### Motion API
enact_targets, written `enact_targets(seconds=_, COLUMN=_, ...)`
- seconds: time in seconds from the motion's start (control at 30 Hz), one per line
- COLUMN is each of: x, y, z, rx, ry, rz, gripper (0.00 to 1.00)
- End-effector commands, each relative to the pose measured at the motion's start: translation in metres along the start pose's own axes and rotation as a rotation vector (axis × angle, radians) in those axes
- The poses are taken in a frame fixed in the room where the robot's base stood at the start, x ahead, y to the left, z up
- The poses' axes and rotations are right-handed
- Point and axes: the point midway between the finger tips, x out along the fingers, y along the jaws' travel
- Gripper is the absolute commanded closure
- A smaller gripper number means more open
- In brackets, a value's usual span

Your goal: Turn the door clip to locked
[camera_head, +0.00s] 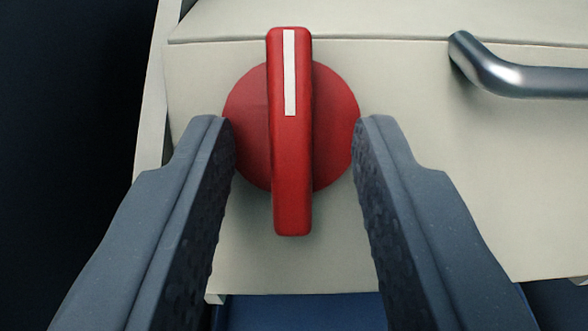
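The door clip (291,180) is a red knob with a raised bar across a round red disc. The bar stands upright in the picture, with a white stripe on its upper half. It is mounted on a cream door panel (420,180). My gripper (292,130) is open, with one dark grey finger on each side of the clip. The fingertips are at the left and right edges of the disc, with gaps between them and the bar. I cannot tell whether they touch the disc.
A grey metal handle (520,80) sticks out of the panel at the upper right. The panel's left edge borders a dark area (70,100). A blue surface (300,312) shows below the panel.

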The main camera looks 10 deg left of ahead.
Motion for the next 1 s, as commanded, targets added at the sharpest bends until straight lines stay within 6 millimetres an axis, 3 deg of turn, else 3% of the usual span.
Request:
enact_targets(seconds=0.57, x=-0.004, y=-0.001, z=-0.001, rx=-0.001, ry=0.001, rz=-0.001, gripper=0.67)
enact_targets(seconds=1.0, x=-0.061, y=-0.001, z=-0.001, rx=-0.002, ry=0.002, rz=-0.002, gripper=0.67)
